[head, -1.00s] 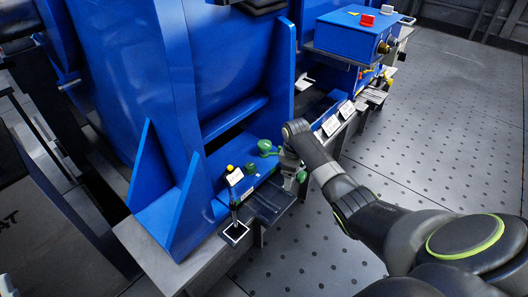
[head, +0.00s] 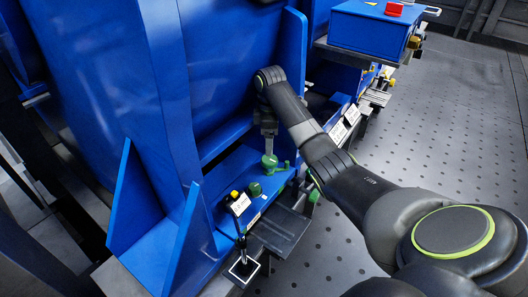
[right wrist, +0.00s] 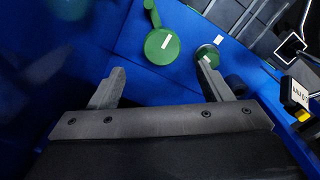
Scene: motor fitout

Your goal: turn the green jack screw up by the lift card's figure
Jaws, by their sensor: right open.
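A green disc with a side arm (head: 270,161) is on the blue base. It is larger in the right wrist view (right wrist: 162,46) and bears a white mark. A smaller green knob (head: 254,189) sits nearby and also shows in the right wrist view (right wrist: 207,54). I cannot tell for sure which is the jack screw. My right gripper (head: 268,148) points down just above the larger disc. Its fingers (right wrist: 160,72) are open and empty, apart from the disc. A small white card (head: 240,204) stands near the knob; its print is too small here. My left gripper is out of view.
A black gauge with a yellow button (right wrist: 301,114) shows a millimetre reading. A black tray-like plate (head: 280,230) lies in front of the base. Tall blue housing walls (head: 160,110) stand close behind and left. White cards (head: 345,122) stand farther back. The dotted floor at right is clear.

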